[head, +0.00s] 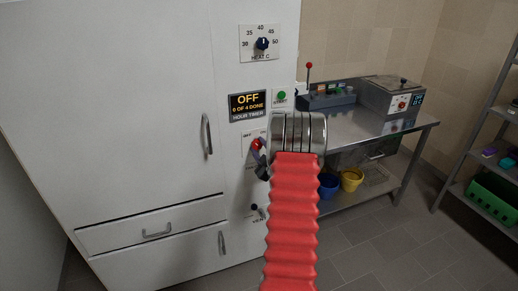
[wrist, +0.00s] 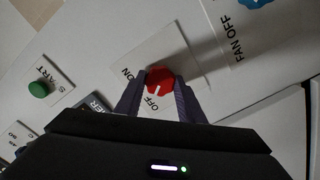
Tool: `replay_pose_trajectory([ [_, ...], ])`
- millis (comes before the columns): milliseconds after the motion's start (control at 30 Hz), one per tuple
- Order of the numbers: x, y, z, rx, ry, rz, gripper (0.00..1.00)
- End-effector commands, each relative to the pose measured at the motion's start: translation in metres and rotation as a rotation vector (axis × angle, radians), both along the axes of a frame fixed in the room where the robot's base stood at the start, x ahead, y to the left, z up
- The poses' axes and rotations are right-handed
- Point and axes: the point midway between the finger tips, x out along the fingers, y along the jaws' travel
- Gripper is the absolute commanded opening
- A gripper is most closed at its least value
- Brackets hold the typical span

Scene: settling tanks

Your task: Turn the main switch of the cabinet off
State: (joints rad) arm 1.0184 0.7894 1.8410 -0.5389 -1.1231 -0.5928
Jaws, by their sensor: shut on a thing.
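The main switch is a red rotary knob (wrist: 160,80) on a white plate marked ON and OFF. Its white pointer line is turned toward the OFF label in the wrist view. My gripper (wrist: 161,86) is shut on the knob, one dark finger on each side of it. In the head view the red knob (head: 257,144) shows on the front of the white cabinet (head: 130,100), below the hour timer display (head: 248,106). The display reads OFF. My arm hides part of the switch plate there.
A green start button (head: 282,96) and a heat dial (head: 262,44) sit above the switch, and a vent knob (head: 254,208) below. A steel table (head: 410,124) with devices stands right of the cabinet. A shelf (head: 475,130) is at far right; open tiled floor lies between.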

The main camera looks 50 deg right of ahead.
Motion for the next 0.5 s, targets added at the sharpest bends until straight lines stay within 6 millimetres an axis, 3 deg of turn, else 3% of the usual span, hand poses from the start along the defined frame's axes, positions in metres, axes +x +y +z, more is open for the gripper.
replay_pose_trajectory([
  [333,0.0014,0.0027,-0.0020,-0.003,0.006,0.006,0.13],
  [367,0.0014,0.0028,-0.0020,-0.002,0.006,0.006,0.36],
  [500,0.0012,0.0023,-0.0017,-0.003,0.005,0.005,0.46],
])
